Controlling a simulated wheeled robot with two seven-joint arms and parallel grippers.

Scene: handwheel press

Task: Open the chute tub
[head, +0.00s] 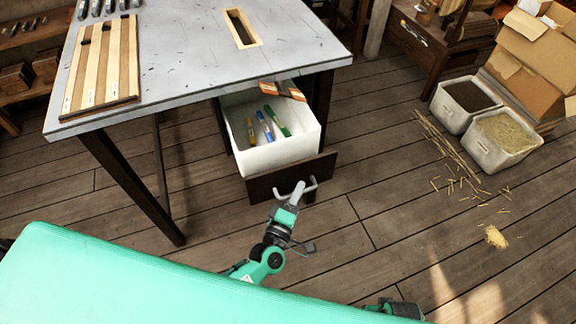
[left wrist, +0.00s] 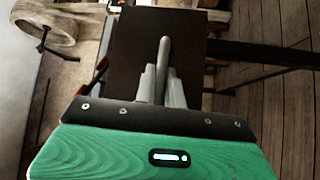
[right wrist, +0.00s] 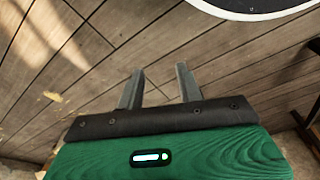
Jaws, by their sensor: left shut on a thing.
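The chute tub (head: 283,155) is a white bin with a dark front panel (head: 272,181), pulled out from under the grey table. Inside it lie a yellow, a blue and a green marker-like item, with an orange-and-grey thing at its back rim. My left gripper (head: 294,194) is shut on the grey handle (head: 311,187) of the front panel. In the left wrist view its fingers (left wrist: 161,85) close around the handle bar (left wrist: 164,57). My right gripper (right wrist: 160,88) is open and empty above the wooden floor.
The grey table (head: 185,55) has a slot (head: 243,27) and a striped wooden board (head: 104,62) on top. Two grey bins (head: 466,100) and cardboard boxes (head: 535,50) stand at the right. Straw litters the floor near them. The floor right of the tub is clear.

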